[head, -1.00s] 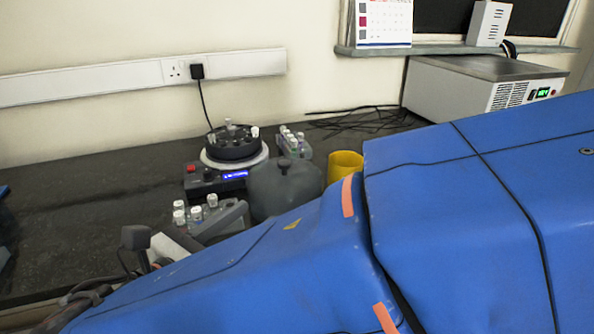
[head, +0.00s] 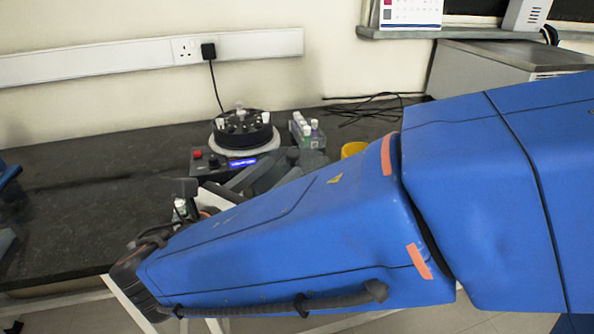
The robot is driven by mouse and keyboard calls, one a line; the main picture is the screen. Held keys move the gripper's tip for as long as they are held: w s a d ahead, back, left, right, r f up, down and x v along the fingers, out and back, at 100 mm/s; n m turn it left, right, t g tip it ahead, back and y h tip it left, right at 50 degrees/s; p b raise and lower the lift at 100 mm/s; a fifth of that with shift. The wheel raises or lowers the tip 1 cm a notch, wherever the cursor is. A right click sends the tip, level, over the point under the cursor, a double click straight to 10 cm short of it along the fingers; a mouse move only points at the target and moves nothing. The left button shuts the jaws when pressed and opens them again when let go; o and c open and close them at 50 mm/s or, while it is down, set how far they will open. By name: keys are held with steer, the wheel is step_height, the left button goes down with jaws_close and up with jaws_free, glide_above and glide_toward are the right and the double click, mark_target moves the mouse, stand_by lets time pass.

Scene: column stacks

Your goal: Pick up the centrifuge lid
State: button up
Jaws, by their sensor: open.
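The centrifuge lid (head: 312,158), a dark grey dome, stands on the dark bench right of and in front of the open centrifuge (head: 236,150). Only part of it shows in the head view; my blue arm and my gripper hide the rest, including most of its lower side. My gripper (head: 272,166) has its grey fingers at the lid's left side, pointing up and right. It is open. I cannot tell whether the fingers touch the lid or reach around it. The centrifuge's black rotor holds several white-capped tubes.
A tube rack (head: 306,130) stands behind the lid, and a yellow cup (head: 353,149) to its right, partly hidden by my arm. Another capped tube (head: 180,206) shows near my wrist. Black cables (head: 372,108) lie behind. The bench's left side is mostly clear.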

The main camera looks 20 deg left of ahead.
mark_target(289, 157)
steer(key=shift+r+x, duration=0.15)
steer(key=shift+x, duration=1.55)
steer(key=shift+r+x, duration=0.1)
steer(key=shift+x, duration=1.65)
steer(key=shift+a, duration=0.15)
jaws_close()
